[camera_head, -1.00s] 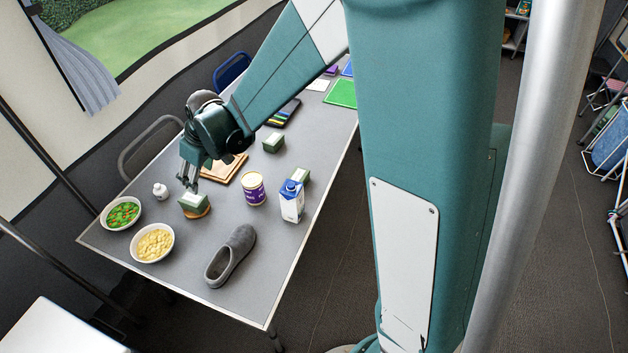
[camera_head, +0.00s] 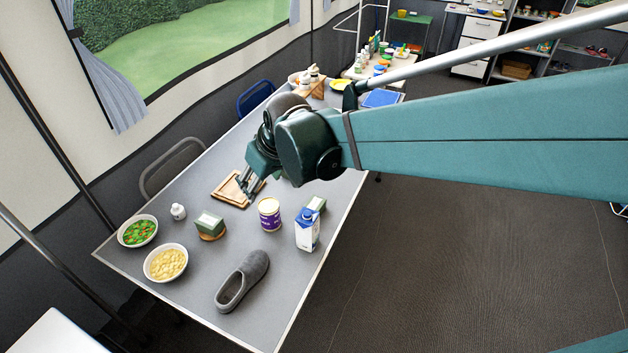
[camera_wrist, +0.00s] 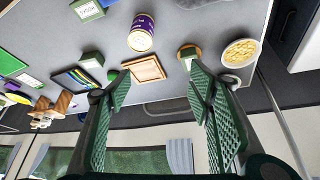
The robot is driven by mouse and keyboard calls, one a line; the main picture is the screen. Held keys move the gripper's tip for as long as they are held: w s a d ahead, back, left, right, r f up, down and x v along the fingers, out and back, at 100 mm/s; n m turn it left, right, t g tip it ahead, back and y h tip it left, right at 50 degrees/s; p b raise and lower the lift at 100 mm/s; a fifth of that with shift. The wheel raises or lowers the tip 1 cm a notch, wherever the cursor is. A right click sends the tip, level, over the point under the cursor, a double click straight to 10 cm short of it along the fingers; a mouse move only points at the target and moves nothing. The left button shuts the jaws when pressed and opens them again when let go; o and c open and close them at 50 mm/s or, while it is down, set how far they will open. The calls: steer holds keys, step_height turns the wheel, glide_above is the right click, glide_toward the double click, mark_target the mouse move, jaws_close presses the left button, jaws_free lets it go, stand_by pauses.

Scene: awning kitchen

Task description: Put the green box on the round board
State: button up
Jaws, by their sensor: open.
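A green box (camera_head: 209,222) with a pale top sits on the small round board (camera_head: 212,237), between the bowls and the purple-labelled can in the head view. My gripper (camera_head: 250,190) is apart from it, above the square wooden board, with its fingers spread and nothing between them. In the wrist view my gripper (camera_wrist: 157,75) is clearly open. The round board (camera_wrist: 189,51) shows there just beyond the right fingertip, which partly hides the box. Another green box (camera_head: 317,204) stands behind the milk carton. A similar green box (camera_wrist: 92,60) shows in the wrist view.
A square wooden board (camera_head: 232,190), a white bottle (camera_head: 178,211), a vegetable bowl (camera_head: 138,231), a yellow food bowl (camera_head: 166,263), a can (camera_head: 269,214), a milk carton (camera_head: 307,230) and a grey slipper (camera_head: 242,280) stand around.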

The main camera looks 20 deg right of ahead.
steer(key=s+d+r+m+t+h, duration=0.1)
steer(key=s+d+m, duration=0.1)
steer(key=s+d, duration=0.4)
steer(key=s+d+r+m+t+h, duration=0.1)
steer(key=s+d, duration=0.5)
steer(key=s, duration=0.7)
steer(key=shift+d+r+m, duration=0.15)
steer(key=shift+r+m, duration=0.4)
steer(key=shift+m, duration=0.25)
